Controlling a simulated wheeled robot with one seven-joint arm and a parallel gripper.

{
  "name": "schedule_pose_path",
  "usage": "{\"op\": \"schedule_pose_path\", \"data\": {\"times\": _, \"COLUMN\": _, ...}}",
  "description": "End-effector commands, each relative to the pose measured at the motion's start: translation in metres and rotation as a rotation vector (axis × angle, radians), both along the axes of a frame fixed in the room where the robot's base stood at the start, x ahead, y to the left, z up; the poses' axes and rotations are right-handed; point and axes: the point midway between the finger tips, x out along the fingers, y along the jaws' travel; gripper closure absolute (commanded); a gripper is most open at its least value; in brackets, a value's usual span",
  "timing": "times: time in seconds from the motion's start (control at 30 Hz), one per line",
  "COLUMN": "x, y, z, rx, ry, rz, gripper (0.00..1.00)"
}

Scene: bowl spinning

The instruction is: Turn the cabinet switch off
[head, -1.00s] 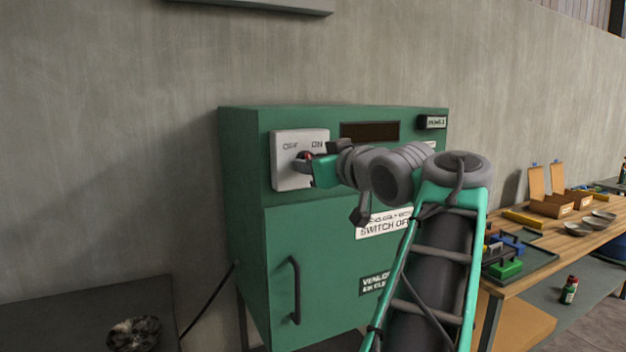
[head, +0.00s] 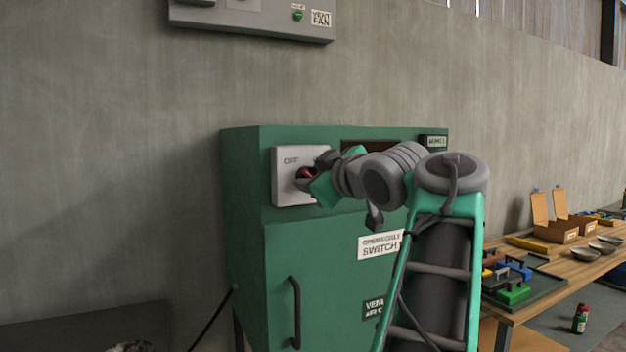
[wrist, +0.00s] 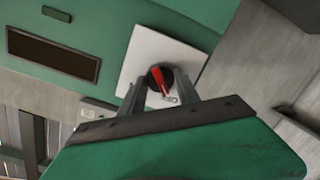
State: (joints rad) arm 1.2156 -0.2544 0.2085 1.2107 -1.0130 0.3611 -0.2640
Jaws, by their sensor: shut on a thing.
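The green cabinet (head: 330,255) stands against the wall. Its light grey switch plate (head: 286,190) is at the upper left of the front, with "OFF" readable at its left; my gripper hides the right part. The rotary switch (wrist: 157,79) is a round black knob with a red bar, seen in the wrist view on the plate (wrist: 172,48). My gripper (head: 308,175) is at the knob, its two fingers on either side of it. It is shut on the knob. In the wrist view my gripper (wrist: 165,95) partly covers the lower plate. The red bar stands slightly tilted there.
A cabinet door handle (head: 295,312) is below the switch. A grey wall box (head: 255,22) with a green button hangs above. A wooden workbench (head: 575,270) with bowls, boxes and a tray is at the right. A dark table (head: 90,325) is at lower left.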

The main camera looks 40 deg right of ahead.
Motion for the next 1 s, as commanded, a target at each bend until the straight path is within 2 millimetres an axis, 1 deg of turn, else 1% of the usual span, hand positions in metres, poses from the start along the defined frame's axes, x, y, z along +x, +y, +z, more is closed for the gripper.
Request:
{"op": "schedule_pose_path", "data": {"times": 0.2, "x": 0.0, "y": 0.001, "z": 0.001, "rx": -0.002, "ry": -0.002, "rz": 0.001, "gripper": 1.0}}
{"op": "schedule_pose_path", "data": {"times": 0.23, "x": 0.0, "y": 0.001, "z": 0.001, "rx": -0.002, "ry": -0.002, "rz": 0.001, "gripper": 0.61}}
{"op": "schedule_pose_path", "data": {"times": 0.47, "x": 0.0, "y": 0.0, "z": 0.001, "rx": 0.0, "ry": -0.001, "rz": 0.0, "gripper": 0.42}}
{"op": "schedule_pose_path", "data": {"times": 0.5, "x": 0.0, "y": 0.0, "z": 0.0, "rx": 0.0, "ry": -0.001, "rz": -0.001, "gripper": 0.4}}
{"op": "schedule_pose_path", "data": {"times": 0.77, "x": -0.003, "y": 0.0, "z": 0.001, "rx": 0.0, "ry": 0.0, "rz": -0.002, "gripper": 0.4}}
{"op": "schedule_pose_path", "data": {"times": 0.87, "x": -0.015, "y": 0.002, "z": 0.003, "rx": -0.003, "ry": -0.003, "rz": -0.006, "gripper": 0.4}}
{"op": "schedule_pose_path", "data": {"times": 1.0, "x": -0.043, "y": 0.01, "z": 0.007, "rx": -0.004, "ry": -0.001, "rz": -0.009, "gripper": 0.4}}
